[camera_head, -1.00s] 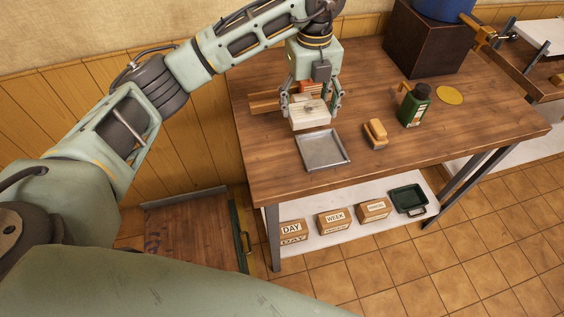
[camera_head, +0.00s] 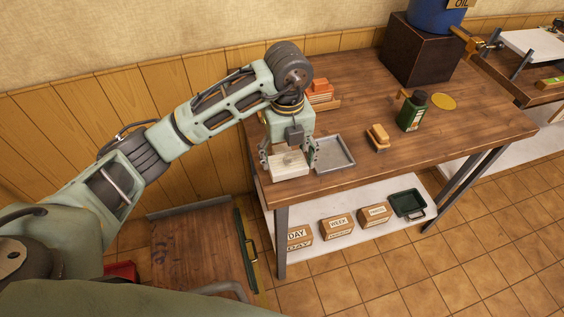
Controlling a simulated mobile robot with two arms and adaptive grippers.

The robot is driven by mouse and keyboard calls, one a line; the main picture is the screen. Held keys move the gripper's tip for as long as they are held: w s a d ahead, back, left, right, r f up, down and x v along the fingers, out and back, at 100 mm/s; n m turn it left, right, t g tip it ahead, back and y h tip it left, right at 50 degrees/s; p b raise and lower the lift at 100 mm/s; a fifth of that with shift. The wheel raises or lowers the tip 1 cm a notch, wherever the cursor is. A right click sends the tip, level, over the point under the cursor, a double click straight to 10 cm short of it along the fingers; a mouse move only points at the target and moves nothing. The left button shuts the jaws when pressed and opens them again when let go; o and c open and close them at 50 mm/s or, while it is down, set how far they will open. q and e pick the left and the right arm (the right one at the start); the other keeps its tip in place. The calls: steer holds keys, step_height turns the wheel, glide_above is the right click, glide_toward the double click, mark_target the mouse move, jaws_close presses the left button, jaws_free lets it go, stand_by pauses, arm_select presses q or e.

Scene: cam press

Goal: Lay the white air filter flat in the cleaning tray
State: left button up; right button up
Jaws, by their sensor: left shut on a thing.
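The white air filter (camera_head: 289,166) is a pale flat block. My left gripper (camera_head: 289,160) is shut on it from above and holds it near the front left corner of the wooden table. The cleaning tray (camera_head: 346,153) is a shallow grey metal tray lying on the table, just right of the gripper. It looks empty where I see it; its left edge is partly hidden by the gripper. The filter is beside the tray, not over it. I cannot tell whether the filter touches the table. My right gripper is not in view.
A tan brush-like block (camera_head: 378,137), a green bottle (camera_head: 412,111) and a yellow disc (camera_head: 443,101) stand right of the tray. Orange pieces (camera_head: 320,92) lie behind my arm. Labelled boxes (camera_head: 337,228) and a dark green bin (camera_head: 408,203) sit on the lower shelf.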

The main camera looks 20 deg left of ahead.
mark_target(283, 158)
arm_select(q)
steer(key=shift+a+f, duration=0.2)
steer(key=shift+a, duration=0.2)
steer(key=shift+a+f, duration=0.1)
steer(key=shift+f, duration=0.15)
step_height(283, 158, down, 3)
steer(key=shift+f+p, duration=0.15)
steer(key=shift+p, duration=0.55)
steer(key=shift+w+f, duration=0.1)
steer(key=shift+f, duration=0.1)
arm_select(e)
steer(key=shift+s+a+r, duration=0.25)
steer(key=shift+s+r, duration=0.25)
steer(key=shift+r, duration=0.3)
arm_select(q)
steer(key=shift+f, duration=0.1)
steer(key=shift+f, duration=0.15)
steer(key=o, duration=1.2)
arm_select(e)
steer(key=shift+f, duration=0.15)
